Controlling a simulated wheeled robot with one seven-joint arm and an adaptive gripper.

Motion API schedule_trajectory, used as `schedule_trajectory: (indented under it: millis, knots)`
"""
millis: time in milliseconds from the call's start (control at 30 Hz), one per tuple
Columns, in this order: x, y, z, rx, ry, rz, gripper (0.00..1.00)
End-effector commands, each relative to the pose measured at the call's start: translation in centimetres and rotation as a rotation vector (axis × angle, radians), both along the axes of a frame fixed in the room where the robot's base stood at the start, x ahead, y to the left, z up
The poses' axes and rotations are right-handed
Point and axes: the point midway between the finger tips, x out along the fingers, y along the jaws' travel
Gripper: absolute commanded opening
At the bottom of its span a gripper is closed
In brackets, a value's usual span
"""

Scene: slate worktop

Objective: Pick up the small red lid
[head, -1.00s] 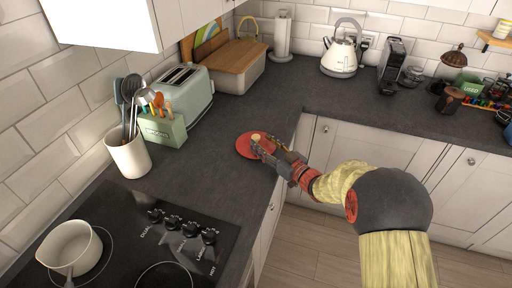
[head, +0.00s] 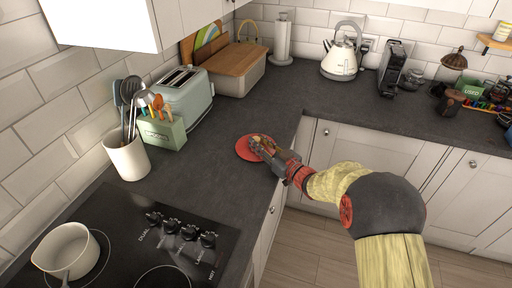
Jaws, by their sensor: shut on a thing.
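The small red lid (head: 244,149) is a flat round disc with a light knob. It is over the slate worktop (head: 215,165), near the front edge by the inner corner. My gripper (head: 259,143) reaches in from the right and is shut on the lid's knob, over the middle of the disc. The fingers hide most of the knob and part of the lid's right side. I cannot tell whether the lid rests on the worktop or is just above it.
A green box of utensils (head: 163,132), a white utensil pot (head: 128,158) and a toaster (head: 182,92) stand to the left. A hob (head: 120,235) with a saucepan (head: 66,252) is at the front left. A kettle (head: 341,62) stands behind. The worktop around the lid is clear.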

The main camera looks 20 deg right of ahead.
Motion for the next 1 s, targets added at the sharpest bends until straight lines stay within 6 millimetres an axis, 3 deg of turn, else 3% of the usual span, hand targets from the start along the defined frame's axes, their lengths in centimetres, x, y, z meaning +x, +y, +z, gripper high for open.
schedule_trajectory:
  millis: [300,1000]
  knots:
    - [0.00,0.00,-0.02,0.000,0.000,0.000,0.00]
    - [0.01,0.00,0.70,0.000,-0.001,0.000,0.00]
